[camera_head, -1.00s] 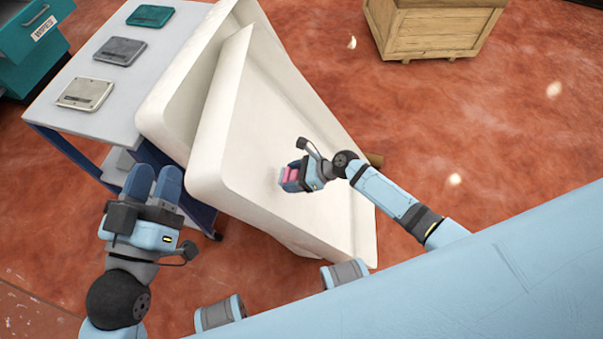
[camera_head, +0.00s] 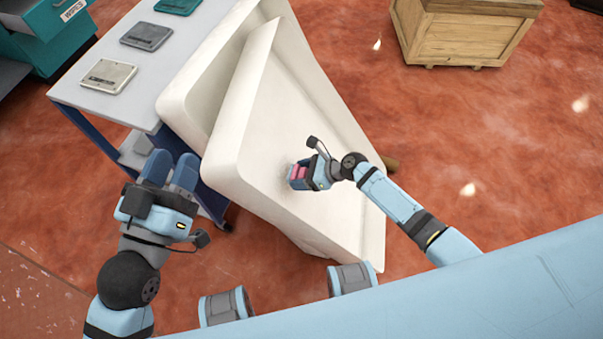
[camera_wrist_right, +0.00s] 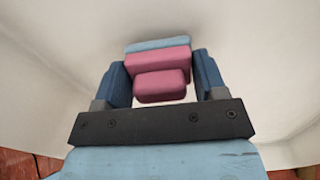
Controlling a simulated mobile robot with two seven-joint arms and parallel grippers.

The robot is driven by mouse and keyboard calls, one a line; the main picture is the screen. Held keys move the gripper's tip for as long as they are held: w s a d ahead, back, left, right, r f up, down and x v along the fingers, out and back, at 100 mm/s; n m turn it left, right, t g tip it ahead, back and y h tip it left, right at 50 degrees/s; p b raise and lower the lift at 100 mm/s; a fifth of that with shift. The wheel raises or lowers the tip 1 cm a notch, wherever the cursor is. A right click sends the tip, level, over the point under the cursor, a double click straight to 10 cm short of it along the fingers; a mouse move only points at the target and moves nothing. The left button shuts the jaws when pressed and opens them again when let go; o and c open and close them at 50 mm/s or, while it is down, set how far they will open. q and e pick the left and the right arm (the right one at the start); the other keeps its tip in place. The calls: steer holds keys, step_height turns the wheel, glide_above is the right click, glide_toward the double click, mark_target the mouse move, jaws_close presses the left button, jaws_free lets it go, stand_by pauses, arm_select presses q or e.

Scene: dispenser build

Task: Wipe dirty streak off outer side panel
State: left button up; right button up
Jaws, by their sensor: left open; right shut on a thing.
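The large white panel (camera_head: 330,150) stands tilted in the middle of the head view, with a second white part beside it on the left. My right gripper (camera_head: 296,174) is shut on a pink block-like wiper with a light blue face (camera_wrist_right: 160,62), held at the panel's surface. In the right wrist view the blue fingers (camera_wrist_right: 162,80) sit on both sides of the pink piece. Contact with the panel cannot be told for sure. No distinct dirty streak shows; the gripper hides part of the surface. My left gripper (camera_head: 170,170) is open and empty, left of the panel.
A white-topped cart (camera_head: 195,50) with several small flat cases, such as a beige one (camera_head: 108,76), stands at the left. A teal cabinet labelled WIPES (camera_head: 45,30) is at the upper left. A wooden crate (camera_head: 465,35) stands at the upper right. Red floor is open at right.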

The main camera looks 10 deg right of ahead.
mark_target(289, 165)
steer(key=shift+x, duration=0.9)
steer(key=shift+w, duration=0.1)
steer(key=shift+w+d+b, duration=0.2)
steer(key=shift+w+d, duration=0.2)
steer(key=shift+w, duration=0.5)
steer(key=shift+w+d+b, duration=0.15)
steer(key=shift+w+d, duration=0.25)
steer(key=shift+w, duration=0.5)
steer(key=shift+a+p, duration=0.1)
steer(key=shift+p, duration=0.2)
steer(key=shift+s+a+r+p, duration=0.1)
steer(key=shift+s+a+p, duration=0.15)
steer(key=shift+s+p, duration=0.25)
steer(key=shift+s+a+p, duration=0.25)
steer(key=shift+s+p, duration=0.1)
steer(key=shift+s, duration=0.2)
steer(key=shift+s+a+p, duration=0.4)
steer(key=shift+s+p, duration=0.05)
steer(key=shift+s, duration=0.25)
steer(key=shift+s+a+f, duration=0.15)
steer(key=shift+s+f, duration=0.05)
steer(key=shift+f, duration=0.05)
